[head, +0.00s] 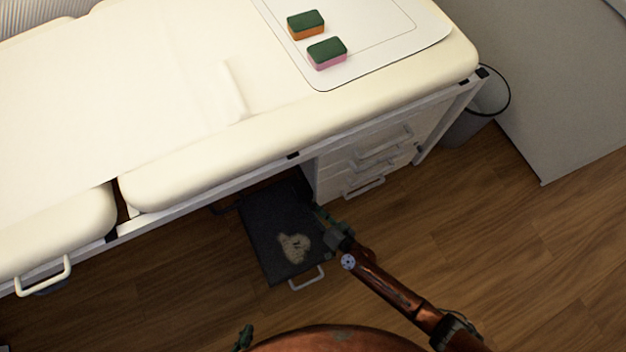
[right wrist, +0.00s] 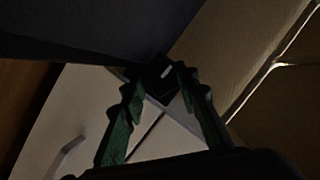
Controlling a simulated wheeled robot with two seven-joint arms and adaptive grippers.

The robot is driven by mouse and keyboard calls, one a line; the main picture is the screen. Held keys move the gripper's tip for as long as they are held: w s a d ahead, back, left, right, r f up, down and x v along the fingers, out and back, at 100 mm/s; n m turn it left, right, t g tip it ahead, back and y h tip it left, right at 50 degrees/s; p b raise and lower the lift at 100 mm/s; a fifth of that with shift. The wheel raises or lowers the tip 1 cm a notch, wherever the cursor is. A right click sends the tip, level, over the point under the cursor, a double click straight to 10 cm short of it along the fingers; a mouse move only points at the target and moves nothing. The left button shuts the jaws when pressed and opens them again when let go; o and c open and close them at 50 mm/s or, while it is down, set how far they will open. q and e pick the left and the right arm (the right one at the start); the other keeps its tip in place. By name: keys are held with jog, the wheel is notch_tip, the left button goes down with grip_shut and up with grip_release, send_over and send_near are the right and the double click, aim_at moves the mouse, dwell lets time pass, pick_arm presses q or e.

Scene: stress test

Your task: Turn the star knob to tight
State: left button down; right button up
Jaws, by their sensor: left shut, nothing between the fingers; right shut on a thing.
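The star knob (right wrist: 160,78) shows in the right wrist view as a small black piece with a pale mark, between my green fingertips. My right gripper (head: 321,213) reaches under the edge of the padded couch, beside the white drawer unit, in the head view. It is shut on the knob, and its two fingers (right wrist: 163,88) show on either side of it. The knob is hidden behind the gripper in the head view, and its shape is too dark to make out. My left gripper (head: 243,338) is shut and empty at the bottom edge, low and away from the knob, mostly hidden.
The cream couch (head: 250,150) overhangs the work area. A dark step (head: 265,235) with a pale patch lies beside my right gripper. White drawers (head: 345,178) with handles stand close by. Two sponges (head: 306,25) (head: 327,53) lie on the couch. The wood floor at right is clear.

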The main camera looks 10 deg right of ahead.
jog(key=shift+f+b, duration=0.15)
jog(key=shift+b, duration=0.25)
jog(key=shift+m, duration=0.3)
jog(key=o, duration=1.1)
jog(key=shift+o, duration=0.2)
jog(key=v, duration=1.2)
jog(key=shift+d, duration=0.1)
